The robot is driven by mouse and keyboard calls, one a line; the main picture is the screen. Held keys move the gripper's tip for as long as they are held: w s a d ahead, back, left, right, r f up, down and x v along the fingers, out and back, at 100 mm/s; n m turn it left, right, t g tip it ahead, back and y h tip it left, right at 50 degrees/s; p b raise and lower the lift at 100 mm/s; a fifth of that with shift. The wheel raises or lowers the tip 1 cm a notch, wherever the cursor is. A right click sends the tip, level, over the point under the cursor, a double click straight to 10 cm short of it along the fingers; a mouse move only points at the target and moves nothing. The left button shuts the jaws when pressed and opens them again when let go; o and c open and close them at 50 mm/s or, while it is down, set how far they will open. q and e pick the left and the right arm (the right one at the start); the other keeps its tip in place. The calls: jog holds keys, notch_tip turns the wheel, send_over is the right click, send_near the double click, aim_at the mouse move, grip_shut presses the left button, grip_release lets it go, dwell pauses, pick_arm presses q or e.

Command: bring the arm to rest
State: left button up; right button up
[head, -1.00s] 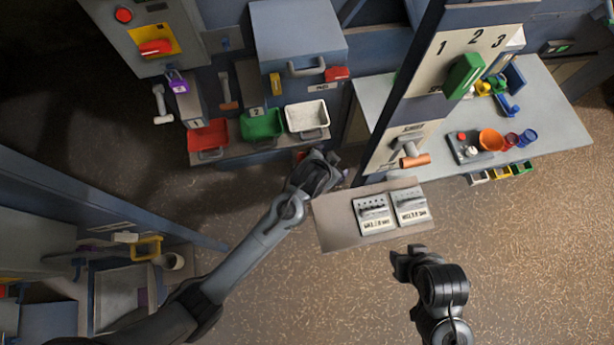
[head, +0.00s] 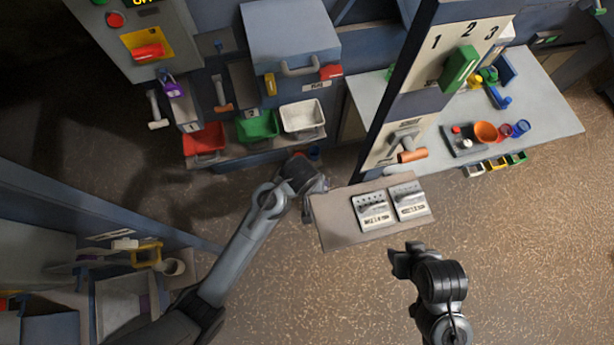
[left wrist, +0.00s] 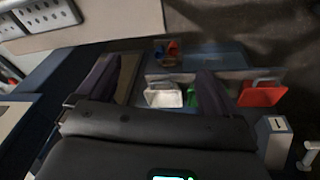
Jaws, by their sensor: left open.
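My left arm reaches in from the lower left in the head view. Its gripper (head: 316,186) is beside the left edge of the small table, in front of the row of bins. In the left wrist view the left gripper (left wrist: 155,85) has its two fingers spread with nothing between them touching. My right gripper (head: 402,262) is in front of the small table, over bare floor, with its jaw opening hard to make out. I see nothing held in either gripper.
The small table (head: 335,222) carries two panels with switches (head: 372,210). Red (head: 205,140), green (head: 258,126) and white (head: 302,116) bins stand behind the left gripper. A post panel with an orange-handled lever (head: 412,156) rises behind the table. Floor at the lower right is clear.

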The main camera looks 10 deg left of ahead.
dwell(0.5)
pick_arm(q)
jog(key=s+a+f+n+g, duration=0.15)
jog(key=s+a+f, duration=0.25)
jog(key=s+f, duration=0.45)
jog(key=s+a+r, duration=0.7)
jog(key=s+a, duration=0.3)
jog(key=a, duration=0.2)
notch_tip(320, 180, up, 24)
jog(key=w+a+m+t+p, duration=0.2)
jog(key=m+t+p, duration=0.1)
jog(key=p, duration=1.3)
jog(key=shift+a+m+y+p, duration=0.3)
jog(key=shift+a+m+p, duration=0.05)
